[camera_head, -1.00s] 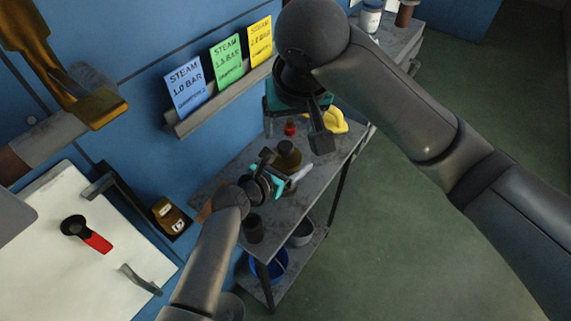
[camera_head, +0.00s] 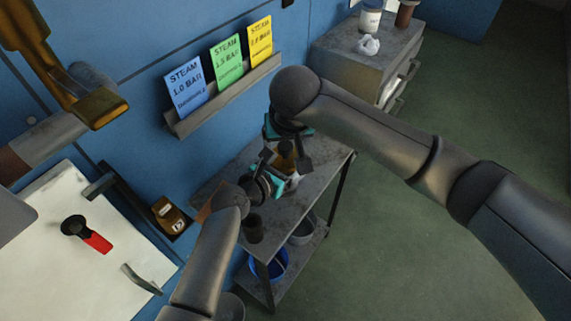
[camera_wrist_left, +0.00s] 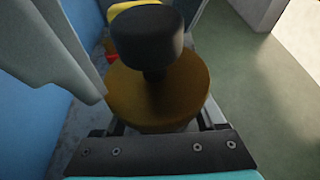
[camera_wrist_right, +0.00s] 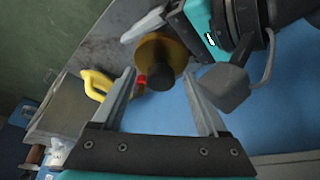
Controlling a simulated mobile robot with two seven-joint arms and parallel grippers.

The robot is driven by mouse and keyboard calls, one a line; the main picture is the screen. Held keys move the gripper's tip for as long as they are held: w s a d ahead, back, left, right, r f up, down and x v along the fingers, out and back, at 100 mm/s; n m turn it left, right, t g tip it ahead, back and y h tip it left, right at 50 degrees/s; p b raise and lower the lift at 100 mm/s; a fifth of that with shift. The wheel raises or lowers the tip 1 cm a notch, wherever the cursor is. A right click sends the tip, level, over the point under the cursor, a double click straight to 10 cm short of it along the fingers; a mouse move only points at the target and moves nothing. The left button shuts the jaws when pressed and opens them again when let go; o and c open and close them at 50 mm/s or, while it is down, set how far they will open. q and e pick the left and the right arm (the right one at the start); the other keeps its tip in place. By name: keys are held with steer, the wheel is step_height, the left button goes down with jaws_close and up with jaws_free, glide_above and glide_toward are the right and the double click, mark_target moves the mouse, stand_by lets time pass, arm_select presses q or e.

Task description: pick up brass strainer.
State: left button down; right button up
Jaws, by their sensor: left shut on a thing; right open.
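The brass strainer, which I take to be the round brass-coloured piece with a black knob, is between the grippers above the grey cart. It shows in the head view (camera_head: 286,158), the left wrist view (camera_wrist_left: 140,100) and the right wrist view (camera_wrist_right: 158,62). My left gripper (camera_head: 284,181) is shut on it from the near side, its fingertips mostly hidden under the brass disc. My right gripper (camera_head: 286,158) is open above it, a finger on either side. In the right wrist view the strainer is between and beyond the open fingers; contact cannot be told.
A yellow item (camera_wrist_right: 95,85) and a small red item (camera_wrist_right: 140,82) are on the cart (camera_head: 318,190). A dark cup (camera_head: 253,230) stands near its front edge. A blue bucket (camera_head: 272,265) and grey pot (camera_head: 303,233) are below. The blue wall is close on the left.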

steer(key=shift+w+f, duration=0.1)
steer(key=shift+f, duration=0.2)
steer(key=shift+c, duration=0.3)
jaws_close()
steer(key=shift+r, duration=0.1)
stand_by(0.8)
